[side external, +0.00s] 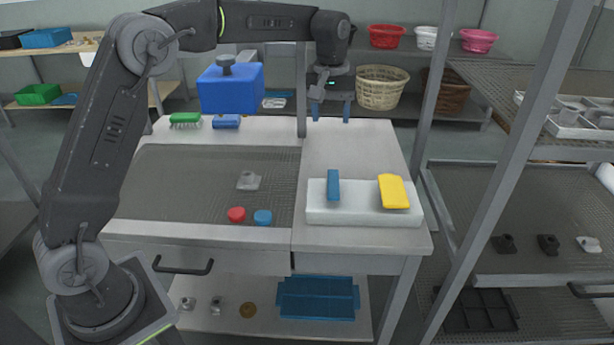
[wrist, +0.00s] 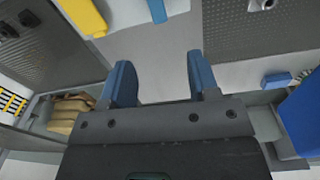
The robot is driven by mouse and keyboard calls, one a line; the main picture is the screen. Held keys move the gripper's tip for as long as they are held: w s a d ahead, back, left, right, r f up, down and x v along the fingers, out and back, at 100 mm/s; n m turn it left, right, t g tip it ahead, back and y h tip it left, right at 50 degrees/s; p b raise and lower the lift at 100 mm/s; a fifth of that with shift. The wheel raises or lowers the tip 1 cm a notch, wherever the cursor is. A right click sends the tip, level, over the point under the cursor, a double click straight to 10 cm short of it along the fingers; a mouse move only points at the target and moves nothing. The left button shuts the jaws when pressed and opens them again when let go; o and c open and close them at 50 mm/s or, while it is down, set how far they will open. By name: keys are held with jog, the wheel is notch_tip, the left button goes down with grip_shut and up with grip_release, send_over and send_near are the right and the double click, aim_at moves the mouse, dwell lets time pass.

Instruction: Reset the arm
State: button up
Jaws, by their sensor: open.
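My gripper (side external: 331,110) hangs above the far part of the workbench, to the right of a thin upright post. Its two blue fingers point down and stand apart with nothing between them. In the wrist view the open gripper (wrist: 160,85) shows both blue fingers over the bare light worktop. My dark arm reaches from the lower left up and across the top of the side view.
A blue box (side external: 231,90) with a dark knob is left of my gripper. A white tray (side external: 362,216) bears a blue item and a yellow block (side external: 393,191). A grey part (side external: 248,181), a red cap (side external: 236,214) and a blue cap (side external: 263,217) lie on the mesh. A metal rack stands right.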

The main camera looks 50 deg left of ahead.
jog(key=s+d+r+m+t, duration=0.1)
jog(key=s+r+m, duration=0.15)
jog(key=s, duration=0.55)
jog(key=s+d+r+m+t, duration=0.1)
jog(key=s+r, duration=0.3)
jog(key=s, duration=0.3)
jog(key=s+f+m+t, duration=0.1)
jog(key=s+f+m, duration=0.1)
jog(key=s, duration=0.6)
jog(key=s+d+f+m+t, duration=0.1)
jog(key=s+f+m+t, duration=0.1)
jog(key=s, duration=0.7)
jog(key=shift+f, duration=0.8)
